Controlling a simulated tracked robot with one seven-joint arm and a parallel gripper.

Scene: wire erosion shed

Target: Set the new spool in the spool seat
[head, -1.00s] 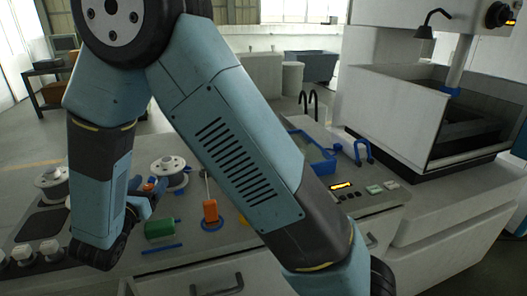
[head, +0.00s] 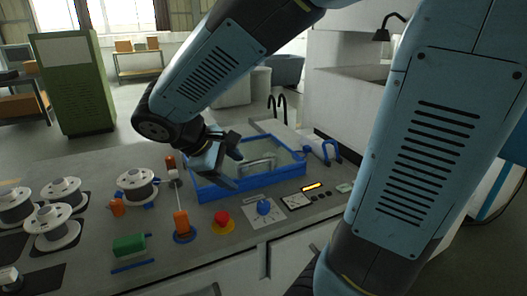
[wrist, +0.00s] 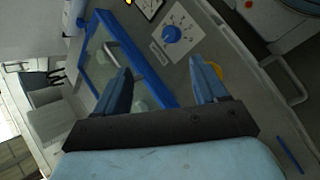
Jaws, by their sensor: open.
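Several white-flanged spools with dark windings stand at the left of the bench in the head view. One spool (head: 138,184) sits apart, with blue parts under its rim and an orange knob (head: 117,207) beside it; this may be the spool seat, mostly hidden. The others (head: 64,190) stand on or near dark mats; I cannot tell which is the new one. My gripper (head: 232,162) is open and empty above the blue-rimmed tray, right of the spools. In the wrist view my gripper (wrist: 163,70) shows its two blue fingers apart, with no spool between them.
A blue bent fixture (head: 325,150) is at right. A green cabinet (head: 74,82) stands behind.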

